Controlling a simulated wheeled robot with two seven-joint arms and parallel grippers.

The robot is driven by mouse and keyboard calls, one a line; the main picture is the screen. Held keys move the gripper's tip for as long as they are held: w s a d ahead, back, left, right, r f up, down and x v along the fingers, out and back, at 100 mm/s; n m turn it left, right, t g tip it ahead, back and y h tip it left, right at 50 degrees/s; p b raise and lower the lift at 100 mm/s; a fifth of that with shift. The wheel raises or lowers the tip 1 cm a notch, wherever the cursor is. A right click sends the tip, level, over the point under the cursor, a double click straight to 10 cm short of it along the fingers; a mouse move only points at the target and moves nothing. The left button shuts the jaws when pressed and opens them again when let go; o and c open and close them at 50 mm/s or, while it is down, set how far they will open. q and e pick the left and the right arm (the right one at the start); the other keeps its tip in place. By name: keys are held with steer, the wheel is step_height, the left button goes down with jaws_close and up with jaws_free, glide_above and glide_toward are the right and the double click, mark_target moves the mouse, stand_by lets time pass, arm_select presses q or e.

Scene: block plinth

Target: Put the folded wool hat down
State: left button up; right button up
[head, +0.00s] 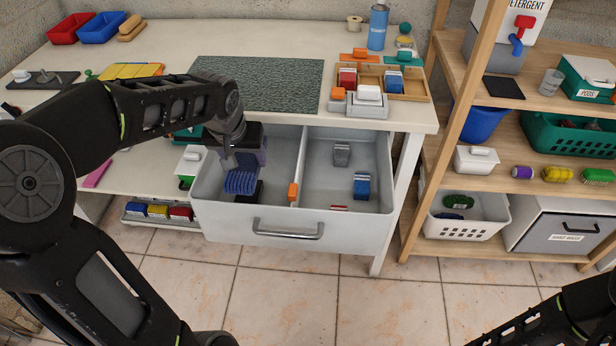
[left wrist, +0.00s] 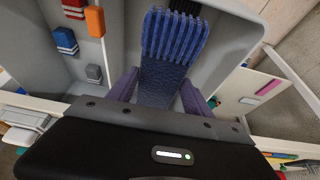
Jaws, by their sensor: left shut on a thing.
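The folded wool hat (head: 241,182) is a blue ribbed bundle, also large in the left wrist view (left wrist: 172,48). My left gripper (head: 243,164) is shut on it, with purple fingers on either side of the hat in the left wrist view (left wrist: 159,88). The gripper points down into the left compartment of the open grey drawer (head: 215,208). I cannot tell whether the hat touches the drawer floor. A dark thing shows just beside and below the hat, partly hidden. My right gripper is out of view; only part of that arm shows at lower right.
An orange block (head: 293,192) sits at the drawer's divider. The right compartment holds a grey folded item (head: 341,153), a blue one (head: 361,186) and a red one (head: 339,208) at the front. The tabletop above holds a dark green mat (head: 265,85). A wooden shelf (head: 430,160) stands at right.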

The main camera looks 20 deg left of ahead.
mark_target(246, 162)
arm_select(q)
steer(key=x, duration=0.1)
steer(key=b+x, duration=0.1)
steer(key=x, duration=0.1)
steer(key=shift+s+d+f, duration=0.25)
steer(key=shift+f, duration=0.05)
steer(key=shift+w+f, duration=0.1)
step_height(246, 162, down, 6)
steer(key=shift+f+b, duration=0.1)
steer(key=shift+b, duration=0.5)
steer(key=shift+f+b, duration=0.5)
steer(key=shift+f, duration=1.35)
